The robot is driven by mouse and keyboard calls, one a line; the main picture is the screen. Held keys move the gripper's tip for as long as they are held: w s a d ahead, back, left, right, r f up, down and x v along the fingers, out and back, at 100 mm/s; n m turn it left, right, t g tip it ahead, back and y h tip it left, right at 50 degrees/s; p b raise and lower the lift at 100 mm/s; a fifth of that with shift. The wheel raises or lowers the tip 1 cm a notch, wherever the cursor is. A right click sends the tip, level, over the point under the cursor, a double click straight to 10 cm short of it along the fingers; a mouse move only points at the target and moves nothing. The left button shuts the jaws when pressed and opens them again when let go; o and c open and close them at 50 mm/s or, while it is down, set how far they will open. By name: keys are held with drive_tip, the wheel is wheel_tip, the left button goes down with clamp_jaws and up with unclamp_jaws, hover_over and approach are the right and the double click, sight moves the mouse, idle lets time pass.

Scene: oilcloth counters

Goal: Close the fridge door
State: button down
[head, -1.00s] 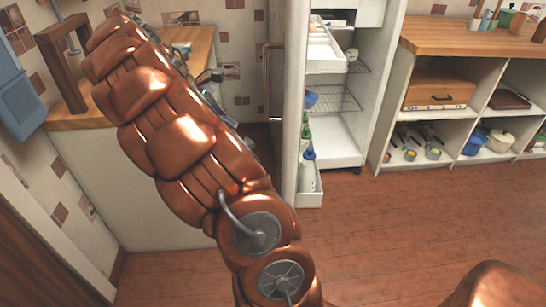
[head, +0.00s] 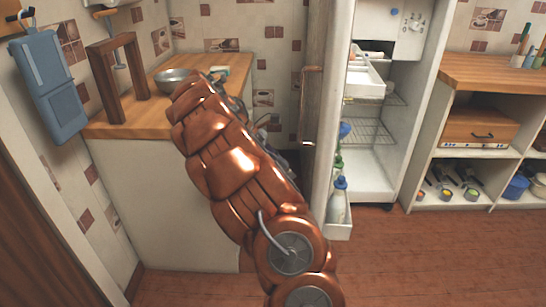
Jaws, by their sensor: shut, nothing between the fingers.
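The fridge (head: 425,70) stands open at the centre right, with its white inside and shelves showing. Its door (head: 321,150) is swung wide open toward me and shows nearly edge-on. A long handle (head: 307,105) is on the door's left, outer side. A low door bin (head: 340,231) holds bottles (head: 339,203). My copper arm reaches up and left of the door. My gripper (head: 268,124) shows only as a small dark part behind the arm, left of the handle; it is shut and empty. Its fingertips are mostly hidden, and I see no contact with the door.
A wooden-topped counter (head: 128,122) with a metal bowl (head: 178,78) and a wooden frame (head: 96,85) stands left. Right of the fridge is an open shelf unit (head: 450,160) with a wooden box (head: 478,130). Floor (head: 400,265) is clear in front of the fridge.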

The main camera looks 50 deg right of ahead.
drive_tip(key=s+d+f, duration=0.3)
drive_tip(key=s+d, duration=0.1)
drive_tip(key=s, duration=0.2)
drive_tip(key=shift+b, duration=0.35)
drive_tip(key=shift+s, duration=0.15)
